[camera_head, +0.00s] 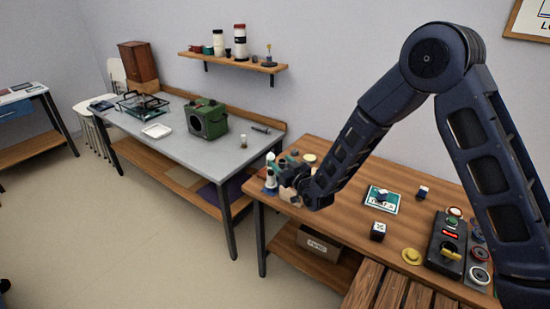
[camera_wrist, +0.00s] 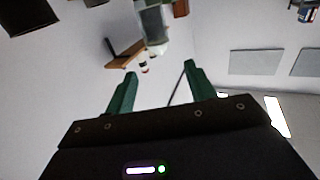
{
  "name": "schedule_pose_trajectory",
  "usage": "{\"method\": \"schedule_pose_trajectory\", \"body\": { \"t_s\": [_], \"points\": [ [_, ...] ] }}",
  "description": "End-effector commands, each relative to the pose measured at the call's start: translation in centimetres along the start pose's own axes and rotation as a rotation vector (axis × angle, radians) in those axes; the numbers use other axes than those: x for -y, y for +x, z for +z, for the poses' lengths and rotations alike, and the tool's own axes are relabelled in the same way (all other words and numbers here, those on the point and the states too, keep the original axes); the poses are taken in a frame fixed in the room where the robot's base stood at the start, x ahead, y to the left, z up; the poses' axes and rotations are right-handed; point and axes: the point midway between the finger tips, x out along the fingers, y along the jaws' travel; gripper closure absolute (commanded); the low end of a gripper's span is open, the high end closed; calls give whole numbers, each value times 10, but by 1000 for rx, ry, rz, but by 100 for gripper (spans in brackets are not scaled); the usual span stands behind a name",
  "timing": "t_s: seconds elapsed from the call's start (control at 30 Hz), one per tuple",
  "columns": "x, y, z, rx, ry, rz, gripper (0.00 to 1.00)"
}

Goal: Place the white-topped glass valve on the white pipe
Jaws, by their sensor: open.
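At the left corner of the wooden table, a slim white upright piece (camera_head: 271,181) with a blue base looks like the white pipe. A small white-topped piece (camera_head: 270,158) shows directly above it and may be the glass valve; the join is too small to make out. In the wrist view, a grey, glassy body with a white end (camera_wrist: 152,22), likely the valve, is beyond my fingertips. My gripper (camera_head: 288,160) is just right of these pieces, its green fingers pointing up-left. In the wrist view, its fingers (camera_wrist: 159,69) are apart with nothing gripped between them.
A small pale bottle-like item (camera_head: 243,141) and a green box (camera_head: 207,119) stand on the grey table (camera_head: 190,152). The wooden table (camera_head: 335,185) also bears a teal card (camera_head: 394,204), dice-like cubes and a black control box (camera_head: 446,243). A wall shelf (camera_head: 215,61) hangs behind.

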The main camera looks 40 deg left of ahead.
Motion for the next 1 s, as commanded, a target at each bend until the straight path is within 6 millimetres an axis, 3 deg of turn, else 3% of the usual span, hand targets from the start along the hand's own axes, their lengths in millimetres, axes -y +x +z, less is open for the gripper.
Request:
{"method": "schedule_pose_trajectory", "body": {
  "t_s": [0.1,0.3,0.67,0.77,0.83,1.0],
  "points": [
    [0,-19,0,1,0,-1,45],
    [0,-37,0,0,0,0,45],
    [-2,-40,-2,1,-1,2,45],
    [-16,-40,-10,16,-3,17,45],
    [-36,-42,-21,39,-6,37,45],
    [-103,-56,-58,128,-11,110,45]
  ]
}}
